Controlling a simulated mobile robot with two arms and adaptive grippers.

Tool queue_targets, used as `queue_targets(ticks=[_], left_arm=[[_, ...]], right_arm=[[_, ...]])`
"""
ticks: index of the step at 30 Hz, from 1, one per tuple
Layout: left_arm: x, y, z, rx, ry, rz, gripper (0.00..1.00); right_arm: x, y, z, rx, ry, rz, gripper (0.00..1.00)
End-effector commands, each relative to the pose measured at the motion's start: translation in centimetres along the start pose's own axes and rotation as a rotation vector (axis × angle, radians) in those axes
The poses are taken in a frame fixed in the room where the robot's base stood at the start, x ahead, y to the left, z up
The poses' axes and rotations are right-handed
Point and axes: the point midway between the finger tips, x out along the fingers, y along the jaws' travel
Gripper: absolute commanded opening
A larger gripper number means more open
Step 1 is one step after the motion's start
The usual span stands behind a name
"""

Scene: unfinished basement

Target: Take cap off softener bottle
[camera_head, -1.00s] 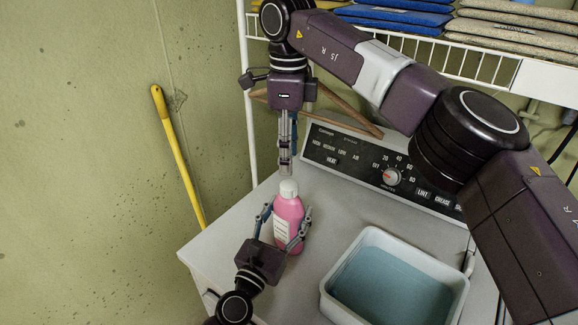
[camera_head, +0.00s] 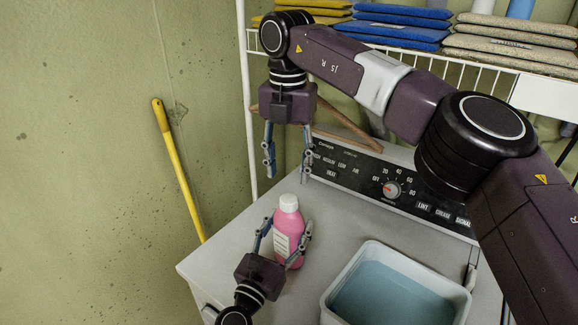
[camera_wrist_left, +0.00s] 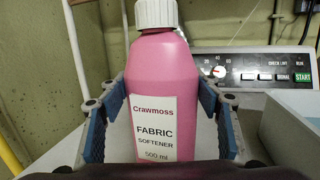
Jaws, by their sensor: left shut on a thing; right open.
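The pink softener bottle (camera_head: 291,222) stands upright on the white dryer top, its white cap (camera_head: 288,203) on its neck. My left gripper (camera_head: 287,230) is shut around the bottle's body from the near side. In the left wrist view the bottle (camera_wrist_left: 160,75) is upright between the blue finger pads, with its "Fabric Softener" label facing me and the ribbed cap (camera_wrist_left: 157,14) cut by the top edge. My right gripper (camera_head: 287,174) is open and empty, pointing down above the cap, with its fingers spread to either side and apart from the cap.
A white tub (camera_head: 345,285) of bluish water is to the right of the bottle. The dryer's control panel (camera_head: 425,195) runs along the back. A wire shelf (camera_head: 470,68) with stacked bags is above. A yellow pole (camera_head: 180,175) leans against the wall at left.

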Motion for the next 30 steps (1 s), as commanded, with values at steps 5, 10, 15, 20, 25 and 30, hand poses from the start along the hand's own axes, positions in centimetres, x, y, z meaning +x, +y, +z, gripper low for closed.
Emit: queue_targets(ticks=[5, 10, 15, 20, 25, 30], left_arm=[[-0.03, 0.00, -0.09, 0.001, 0.002, 0.000, 0.00], [-0.03, 0.00, -0.10, 0.001, 0.002, 0.000, 0.00], [-0.04, 0.00, -0.10, 0.001, 0.002, 0.000, 0.00], [-0.04, 0.01, -0.10, 0.001, 0.002, 0.000, 0.00], [-0.04, 0.00, -0.11, 0.001, 0.002, 0.000, 0.00], [-0.04, 0.00, -0.11, 0.001, 0.002, 0.000, 0.00]], right_arm=[[-0.04, -0.01, 0.03, 0.305, -0.001, 0.001, 0.43], [-0.02, -0.04, 0.04, 0.602, -0.001, 0.001, 0.43], [-0.01, -0.09, 0.06, 0.900, 0.000, 0.000, 0.43], [-0.02, -0.10, 0.08, 1.162, 0.001, 0.001, 0.43], [-0.03, -0.12, 0.10, 1.368, 0.001, 0.002, 0.43], [0.07, -0.14, 0.09, 1.470, 0.002, 0.001, 0.43]])
